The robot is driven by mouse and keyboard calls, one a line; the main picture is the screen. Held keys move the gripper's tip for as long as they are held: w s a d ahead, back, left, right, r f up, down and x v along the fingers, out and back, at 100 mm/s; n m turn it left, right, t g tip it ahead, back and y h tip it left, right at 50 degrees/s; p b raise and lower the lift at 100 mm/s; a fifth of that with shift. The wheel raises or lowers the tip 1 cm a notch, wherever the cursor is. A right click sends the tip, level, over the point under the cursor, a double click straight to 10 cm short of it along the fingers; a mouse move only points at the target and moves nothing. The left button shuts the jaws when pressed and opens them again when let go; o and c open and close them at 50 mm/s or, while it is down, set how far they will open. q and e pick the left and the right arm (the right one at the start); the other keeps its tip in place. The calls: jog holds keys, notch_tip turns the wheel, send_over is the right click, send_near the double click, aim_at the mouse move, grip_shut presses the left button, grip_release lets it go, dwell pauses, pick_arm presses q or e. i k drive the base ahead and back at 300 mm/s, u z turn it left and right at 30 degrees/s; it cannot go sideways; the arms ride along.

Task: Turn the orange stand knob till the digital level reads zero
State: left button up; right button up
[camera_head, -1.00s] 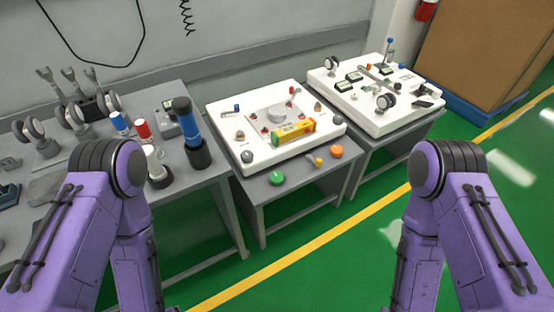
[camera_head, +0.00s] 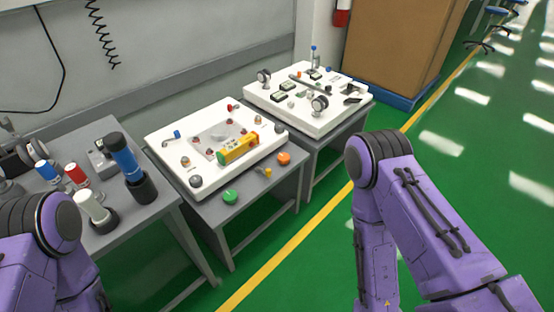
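An orange knob (camera_head: 284,158) sits at the front right of the middle grey stand (camera_head: 262,190), beside a small yellow-topped part. A green knob (camera_head: 230,196) sits at the stand's front left. A yellow level with a green and an orange part (camera_head: 238,148) lies on the white plate (camera_head: 189,155) on this stand; its reading is too small to make out. My purple arms show at the lower left and lower right. Neither gripper is in view, and both arms are apart from the knobs.
A grey table (camera_head: 150,208) at left holds a blue-and-black cylinder (camera_head: 127,160) and red and white ones. A second white plate (camera_head: 318,122) with several fittings stands behind right. A cardboard box (camera_head: 400,45) is at the back.

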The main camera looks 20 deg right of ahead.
aim_at(283, 158)
jog(key=z, duration=0.35)
jog(key=k, duration=0.5)
jog(key=z, duration=1)
jog(key=i, duration=0.9)
jog(key=u, duration=0.95)
jog(key=i, duration=0.7)
jog(key=u, duration=0.75)
